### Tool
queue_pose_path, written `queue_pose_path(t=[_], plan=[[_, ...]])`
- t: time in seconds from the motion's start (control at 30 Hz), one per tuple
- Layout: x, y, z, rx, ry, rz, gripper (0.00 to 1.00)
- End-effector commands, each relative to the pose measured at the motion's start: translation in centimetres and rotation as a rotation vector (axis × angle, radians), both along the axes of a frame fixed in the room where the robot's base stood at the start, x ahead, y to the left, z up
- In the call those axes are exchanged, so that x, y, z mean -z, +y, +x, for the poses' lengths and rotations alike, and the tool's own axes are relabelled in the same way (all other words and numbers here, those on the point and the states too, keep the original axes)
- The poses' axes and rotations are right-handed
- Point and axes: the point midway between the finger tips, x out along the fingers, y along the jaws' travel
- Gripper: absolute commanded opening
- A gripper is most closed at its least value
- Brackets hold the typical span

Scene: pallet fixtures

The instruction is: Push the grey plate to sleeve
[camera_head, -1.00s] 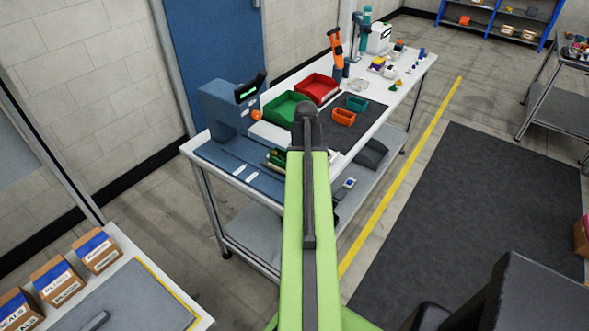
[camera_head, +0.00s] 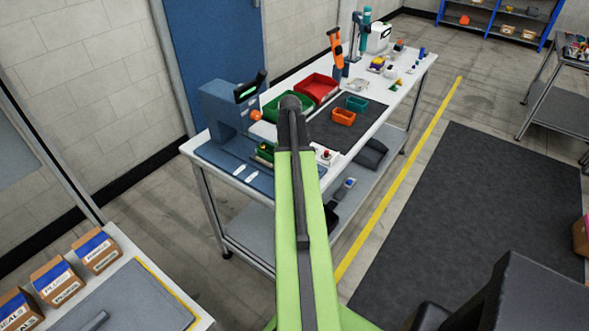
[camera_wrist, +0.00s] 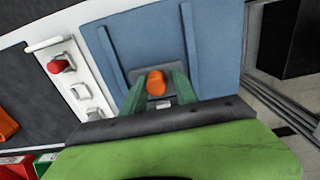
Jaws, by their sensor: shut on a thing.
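In the wrist view the grey plate (camera_wrist: 140,75) lies on a blue bed (camera_wrist: 145,38) between two raised blue rails. An orange knob (camera_wrist: 156,82) stands on the plate. My gripper (camera_wrist: 157,88) has its green fingers on either side of the knob and is shut on it. In the head view my gripper (camera_head: 265,151) shows only in part beside my arm, over the blue bed, and the plate is hidden. I cannot tell which part is the sleeve.
A white panel (camera_wrist: 84,90) with a red button (camera_wrist: 60,64) lies beside the bed. Green (camera_head: 270,107) and red (camera_head: 318,86) bins and a dark mat (camera_head: 330,128) with small trays are farther along the bench. The bed's other side is near the bench edge.

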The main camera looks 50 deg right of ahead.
Motion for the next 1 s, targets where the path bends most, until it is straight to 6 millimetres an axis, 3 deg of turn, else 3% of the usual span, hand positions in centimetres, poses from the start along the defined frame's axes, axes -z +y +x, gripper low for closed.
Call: queue_pose_path(t=[0.03,1.0], plan=[[0.8,0.5,0.5,-0.002,-0.002,0.01,0.0],[0.8,0.5,6.0,-0.007,-0.002,0.01,0.0]])
